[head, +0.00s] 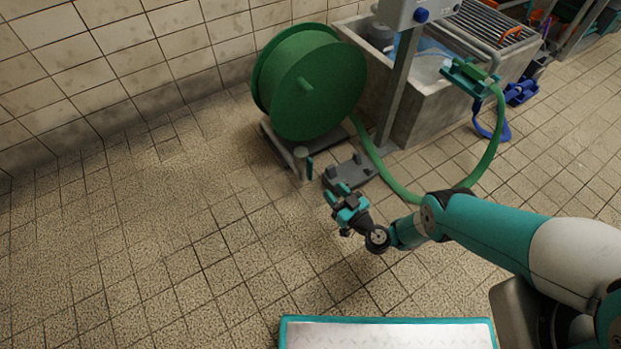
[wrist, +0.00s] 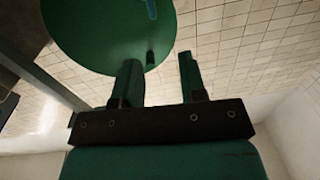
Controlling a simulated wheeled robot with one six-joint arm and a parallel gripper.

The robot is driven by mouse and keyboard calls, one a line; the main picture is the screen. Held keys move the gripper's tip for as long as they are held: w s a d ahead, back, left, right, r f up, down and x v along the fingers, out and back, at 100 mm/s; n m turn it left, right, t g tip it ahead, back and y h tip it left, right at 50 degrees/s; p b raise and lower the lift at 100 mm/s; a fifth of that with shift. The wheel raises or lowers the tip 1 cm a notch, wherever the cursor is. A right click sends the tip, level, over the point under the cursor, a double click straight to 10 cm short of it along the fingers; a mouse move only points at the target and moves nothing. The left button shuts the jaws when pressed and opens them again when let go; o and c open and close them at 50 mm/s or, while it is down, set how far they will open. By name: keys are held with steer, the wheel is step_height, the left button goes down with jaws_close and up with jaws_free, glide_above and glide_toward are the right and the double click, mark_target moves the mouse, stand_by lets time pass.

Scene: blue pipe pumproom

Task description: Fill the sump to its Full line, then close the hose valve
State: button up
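The sump seems to be the grey concrete basin (head: 425,112) at upper right in the head view, with some water showing inside. I cannot make out a Full line. A green hose (head: 491,150) loops over the floor, and its end rests in a teal holder (head: 470,77) on the basin rim. A short upright pipe with a teal lever (head: 310,168), perhaps the hose valve, stands at the reel's base. My gripper (head: 340,196) is above the floor, in front of that lever and apart from it. In the wrist view its fingers (wrist: 160,60) are spread, with nothing between them.
The large green hose reel (head: 318,85) stands by the tiled wall; it also shows in the wrist view (wrist: 95,30). A grey bracket (head: 350,173) lies close behind my gripper. A post carries a grey box with a blue knob (head: 421,15). The floor at left is clear.

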step_height(320, 180, down, 4)
steer(key=s+d+h, duration=0.1)
steer(key=s+d, duration=0.1)
steer(key=s, duration=0.1)
steer(key=b, duration=1.8)
glide_toward(312, 170)
steer(key=shift+m+t, duration=0.4)
steer(key=x, duration=0.5)
steer(key=f+x, duration=0.1)
steer(key=x, duration=0.2)
steer(key=shift+w+a+f, duration=0.1)
steer(key=shift+w+a, duration=0.05)
steer(key=shift+a, duration=0.2)
steer(key=shift+r+b+x, duration=0.2)
steer(key=shift+b+x, duration=0.65)
steer(key=shift+x, duration=0.3)
jaws_close()
